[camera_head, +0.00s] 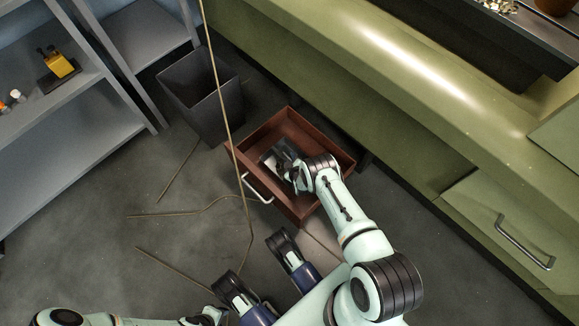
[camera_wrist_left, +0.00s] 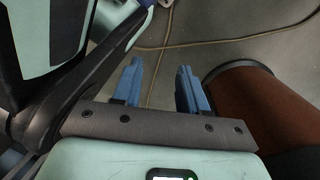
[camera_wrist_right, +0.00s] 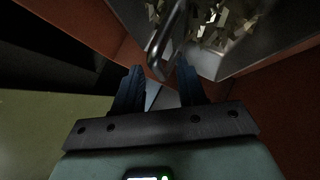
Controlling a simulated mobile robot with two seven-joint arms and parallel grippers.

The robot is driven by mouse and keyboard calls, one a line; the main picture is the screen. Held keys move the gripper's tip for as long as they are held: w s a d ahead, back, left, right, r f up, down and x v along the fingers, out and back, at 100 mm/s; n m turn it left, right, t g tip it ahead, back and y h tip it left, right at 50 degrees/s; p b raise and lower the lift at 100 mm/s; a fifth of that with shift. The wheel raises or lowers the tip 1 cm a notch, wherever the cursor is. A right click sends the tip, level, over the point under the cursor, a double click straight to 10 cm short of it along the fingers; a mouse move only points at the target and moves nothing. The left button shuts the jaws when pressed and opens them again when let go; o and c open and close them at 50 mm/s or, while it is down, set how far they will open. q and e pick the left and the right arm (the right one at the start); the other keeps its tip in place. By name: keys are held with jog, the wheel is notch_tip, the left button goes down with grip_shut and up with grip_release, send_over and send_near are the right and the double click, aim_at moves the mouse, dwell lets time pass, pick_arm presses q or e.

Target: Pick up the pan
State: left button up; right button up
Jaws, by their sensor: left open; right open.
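The pan (camera_wrist_right: 228,38) is a grey metal tray holding pale chips, with a bar-like handle (camera_wrist_right: 166,42). In the head view the pan (camera_head: 270,157) lies inside a reddish-brown drawer-like box (camera_head: 285,124), partly hidden by my right gripper (camera_head: 288,174). In the right wrist view my right gripper (camera_wrist_right: 158,78) is open, and the handle reaches down toward the space between its fingertips. I cannot tell whether they touch. My left gripper (camera_wrist_left: 160,72) is open and empty, low over the floor, away from the pan.
The box has a silver handle (camera_head: 258,188) on its front. A dark bin (camera_head: 204,98) stands behind it to the left. Grey shelves (camera_head: 62,130) are at left and a green bench (camera_head: 385,80) at right. A thin cable (camera_head: 222,95) hangs down and trails over the floor.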

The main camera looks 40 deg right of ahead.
jog(key=shift+b+x, duration=0.55)
jog(key=shift+x, duration=0.6)
grip_shut()
pick_arm(q)
jog(key=s, duration=0.1)
jog(key=s+f+g, duration=0.1)
jog(key=shift+s+a+f, duration=0.15)
jog(key=shift+s+a, duration=0.05)
jog(key=shift+s, duration=0.15)
pick_arm(e)
jog(key=shift+r, duration=0.1)
pick_arm(q)
jog(key=w+d+r+t+p, duration=0.3)
jog(key=w+r+p, duration=0.5)
jog(key=w+r, duration=0.2)
jog(key=shift+r+m+t, duration=0.4)
jog(key=shift+r, duration=0.05)
pick_arm(e)
notch_tip(320, 180, up, 20)
